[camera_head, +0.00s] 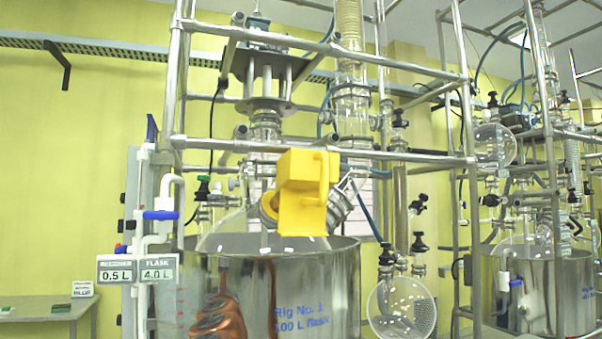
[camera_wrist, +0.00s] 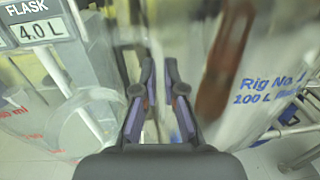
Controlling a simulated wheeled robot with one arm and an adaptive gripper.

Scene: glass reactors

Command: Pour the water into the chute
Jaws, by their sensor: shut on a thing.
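The yellow chute (camera_head: 303,192) sits on top of the reactor labelled "Rig No. 1", beside a tilted metal neck. In the wrist view my gripper (camera_wrist: 159,68) has its fingers close together on a clear, see-through part, apparently of the clear container (camera_wrist: 85,128) with red ml marks. That container fills the left of the wrist view, and its red marks show faintly at the lower left of the head view (camera_head: 178,300). I cannot make out the water in it. The gripper itself is not clearly seen in the head view.
The steel reactor vessel (camera_head: 330,283) stands close on the right. A display reading 0.5 L and 4.0 L (camera_head: 138,269) is at the left. Metal frame bars (camera_head: 320,152) surround the chute. A round glass flask (camera_head: 402,307) hangs at the right; a second rig stands farther right.

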